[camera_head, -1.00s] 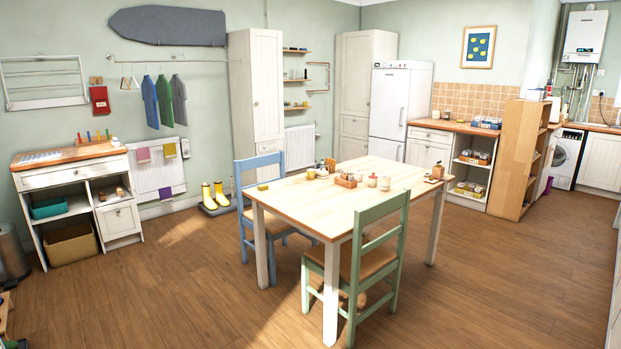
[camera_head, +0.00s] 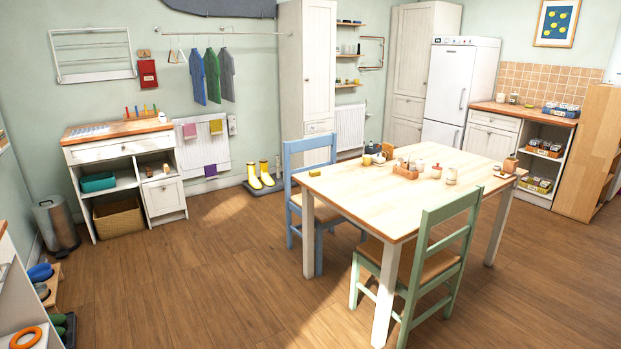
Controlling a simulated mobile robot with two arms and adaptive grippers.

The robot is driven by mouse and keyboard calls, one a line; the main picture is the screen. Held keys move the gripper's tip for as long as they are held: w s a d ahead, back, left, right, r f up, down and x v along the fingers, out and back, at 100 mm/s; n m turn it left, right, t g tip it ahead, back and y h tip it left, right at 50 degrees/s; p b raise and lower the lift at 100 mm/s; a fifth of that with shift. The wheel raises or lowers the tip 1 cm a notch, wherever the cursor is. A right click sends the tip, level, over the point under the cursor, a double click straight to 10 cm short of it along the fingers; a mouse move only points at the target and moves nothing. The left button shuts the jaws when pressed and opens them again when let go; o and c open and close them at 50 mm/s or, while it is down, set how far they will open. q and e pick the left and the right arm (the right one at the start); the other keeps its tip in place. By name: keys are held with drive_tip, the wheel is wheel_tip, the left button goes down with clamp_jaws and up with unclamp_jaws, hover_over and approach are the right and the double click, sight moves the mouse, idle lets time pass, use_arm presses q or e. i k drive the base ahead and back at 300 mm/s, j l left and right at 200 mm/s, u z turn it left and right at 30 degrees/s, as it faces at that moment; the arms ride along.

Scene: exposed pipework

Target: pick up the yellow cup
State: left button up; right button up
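A small rounded yellow item (camera_head: 379,158), which may be the yellow cup, is on the far side of the wooden table (camera_head: 350,198). It is too small to tell its shape for sure. A flat yellow block (camera_head: 314,172) lies near the table's left corner. Small jars, a white pot (camera_head: 435,171) and a wooden caddy (camera_head: 406,172) stand close to the yellow item. Neither of my grippers is in view.
A blue chair (camera_head: 308,160) and a green chair (camera_head: 437,245) stand at the table. Yellow boots (camera_head: 260,175) are by the wall. A bin (camera_head: 57,226) and shelf unit (camera_head: 25,295) are left. The floor left of the table is open.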

sight(365, 161)
drive_tip(key=i+j+u, duration=0.1)
drive_tip(key=i+u, duration=0.35)
drive_tip(key=i, duration=1.6)
drive_tip(key=i+j+z, duration=0.15)
drive_tip(key=i+z, duration=0.3)
drive_tip(key=i, duration=0.15)
drive_tip(key=i+j+z, duration=0.45)
drive_tip(key=i, duration=0.15)
drive_tip(key=i+j+z, duration=0.4)
drive_tip(key=i+j, duration=0.05)
drive_tip(key=i, duration=0.1)
